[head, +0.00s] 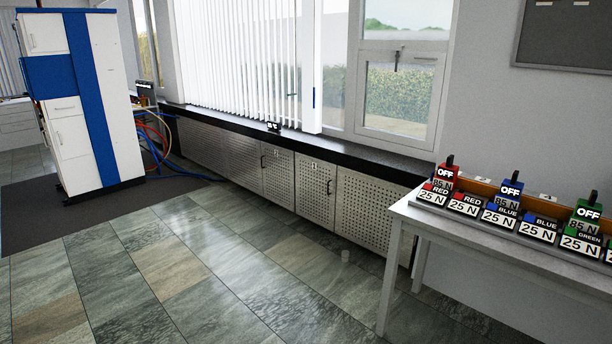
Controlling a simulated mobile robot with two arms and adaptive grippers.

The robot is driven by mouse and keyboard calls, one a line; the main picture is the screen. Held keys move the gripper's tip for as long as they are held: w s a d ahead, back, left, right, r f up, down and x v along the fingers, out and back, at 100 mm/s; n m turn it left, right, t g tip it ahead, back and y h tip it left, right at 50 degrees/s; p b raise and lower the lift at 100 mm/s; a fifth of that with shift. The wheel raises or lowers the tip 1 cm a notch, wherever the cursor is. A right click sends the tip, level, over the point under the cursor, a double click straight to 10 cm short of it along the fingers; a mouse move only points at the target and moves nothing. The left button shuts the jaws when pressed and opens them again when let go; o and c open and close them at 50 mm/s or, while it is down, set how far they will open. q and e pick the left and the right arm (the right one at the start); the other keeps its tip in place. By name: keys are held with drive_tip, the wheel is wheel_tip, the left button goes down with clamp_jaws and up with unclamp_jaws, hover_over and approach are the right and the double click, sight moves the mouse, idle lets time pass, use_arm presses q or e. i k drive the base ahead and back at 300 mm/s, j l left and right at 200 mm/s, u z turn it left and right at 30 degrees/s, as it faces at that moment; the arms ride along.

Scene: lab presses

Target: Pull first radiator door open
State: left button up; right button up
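A row of light perforated radiator panels runs along the wall under the dark window sill. I cannot tell which one counts as the first. Neither of my grippers is in view.
A white table (384,282) with labelled red, blue and green blocks (502,210) stands at the right, hiding the row's right end. A white-and-blue cabinet (82,110) with hoses stands on a dark mat at left.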

sight(316, 178)
drive_tip(key=i, duration=2.55)
drive_tip(key=i+z, duration=0.25)
drive_tip(key=i, duration=0.3)
drive_tip(key=i+j+z, duration=0.1)
drive_tip(key=i+z, duration=0.2)
drive_tip(key=i, duration=0.25)
drive_tip(key=i+j+z, duration=0.25)
drive_tip(key=i, duration=0.3)
drive_tip(key=i+j+z, duration=0.3)
drive_tip(key=i, duration=0.2)
drive_tip(key=i+z, duration=0.25)
drive_tip(key=k, duration=0.05)
